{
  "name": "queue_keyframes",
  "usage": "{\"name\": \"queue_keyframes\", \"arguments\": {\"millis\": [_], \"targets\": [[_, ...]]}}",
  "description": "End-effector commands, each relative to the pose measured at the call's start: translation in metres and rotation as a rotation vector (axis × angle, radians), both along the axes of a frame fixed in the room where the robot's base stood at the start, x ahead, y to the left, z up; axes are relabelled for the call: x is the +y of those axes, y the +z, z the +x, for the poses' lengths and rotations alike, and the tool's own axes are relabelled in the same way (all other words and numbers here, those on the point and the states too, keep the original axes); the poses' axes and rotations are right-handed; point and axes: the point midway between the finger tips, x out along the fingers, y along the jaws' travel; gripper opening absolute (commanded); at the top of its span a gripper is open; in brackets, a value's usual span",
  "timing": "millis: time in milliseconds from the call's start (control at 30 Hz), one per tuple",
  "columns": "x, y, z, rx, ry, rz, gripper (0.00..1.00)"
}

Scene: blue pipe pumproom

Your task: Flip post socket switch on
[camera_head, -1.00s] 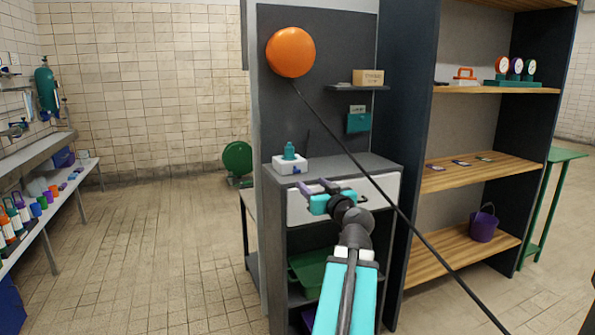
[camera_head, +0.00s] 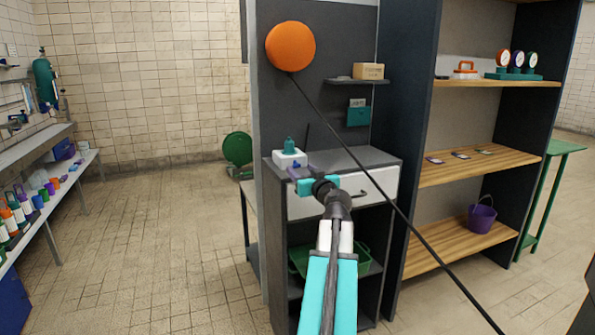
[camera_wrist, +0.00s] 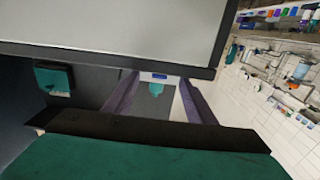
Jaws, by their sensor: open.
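A small white box (camera_head: 289,158) with a teal post (camera_head: 290,145) on top sits at the left front corner of the dark cabinet top (camera_head: 345,158). It looks like the post socket; its front is partly hidden behind my gripper (camera_head: 294,173). My gripper is open and empty, just in front of the box in the picture; contact cannot be told. In the wrist view, the white box (camera_wrist: 172,80) shows beyond and between the two purple fingers (camera_wrist: 158,98), with a small blue patch (camera_wrist: 158,76) on it that may be the switch. The switch's position is too small to tell.
A white drawer front (camera_head: 375,190) with a dark handle lies below the cabinet top. A thin dark rod runs down from the orange disc (camera_head: 290,47) across the cabinet. A small shelf (camera_head: 356,81) holds a box.

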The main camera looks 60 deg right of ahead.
Motion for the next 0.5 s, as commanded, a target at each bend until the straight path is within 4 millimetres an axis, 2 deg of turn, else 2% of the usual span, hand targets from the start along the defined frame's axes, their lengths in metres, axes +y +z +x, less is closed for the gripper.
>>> {"name": "queue_keyframes", "arguments": {"millis": [200,500], "targets": [[-0.011,0.000,0.014,0.000,0.000,0.000,0.50],[-0.013,0.000,0.018,0.000,0.000,0.000,0.50]]}}
